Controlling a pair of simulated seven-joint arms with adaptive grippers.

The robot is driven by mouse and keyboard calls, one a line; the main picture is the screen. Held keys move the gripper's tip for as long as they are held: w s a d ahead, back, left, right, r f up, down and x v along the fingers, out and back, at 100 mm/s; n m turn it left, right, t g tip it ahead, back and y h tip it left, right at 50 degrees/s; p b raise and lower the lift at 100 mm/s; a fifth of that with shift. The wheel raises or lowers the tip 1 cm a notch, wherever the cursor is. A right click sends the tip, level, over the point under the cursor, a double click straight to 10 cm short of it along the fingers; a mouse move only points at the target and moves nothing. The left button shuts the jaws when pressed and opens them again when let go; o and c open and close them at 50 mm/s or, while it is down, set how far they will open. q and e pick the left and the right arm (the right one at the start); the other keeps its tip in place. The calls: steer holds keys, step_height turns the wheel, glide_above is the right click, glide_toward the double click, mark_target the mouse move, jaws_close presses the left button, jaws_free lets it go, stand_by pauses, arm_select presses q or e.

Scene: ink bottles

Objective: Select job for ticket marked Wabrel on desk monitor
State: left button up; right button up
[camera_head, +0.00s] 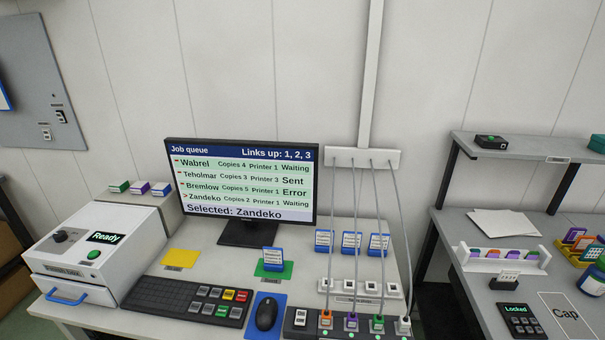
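The desk monitor (240,188) stands at the back of the desk and shows a "Job queue" list. The Wabrel line (195,163) is at the top, reading Copies 4, Printer 1, Waiting. Below it are Teholmar (Sent), Bremlow (Error) and Zandeko (Waiting). The bottom bar (234,212) reads "Selected: Zandeko", and a small arrow mark sits beside the Zandeko line. A dark keyboard (170,299) with grey, yellow, red and green keys lies in front of the monitor. A dark mouse (267,313) rests on a blue pad to its right. Neither of my grippers is in view.
A white printer (128,240) reading "Ready" stands at the left. A power strip (352,323) with coloured plugs and hanging cables is at the front right. A blue-and-white ticket holder (271,260) stands on a green mat. A second desk at right holds a keypad (518,320) reading "Locked".

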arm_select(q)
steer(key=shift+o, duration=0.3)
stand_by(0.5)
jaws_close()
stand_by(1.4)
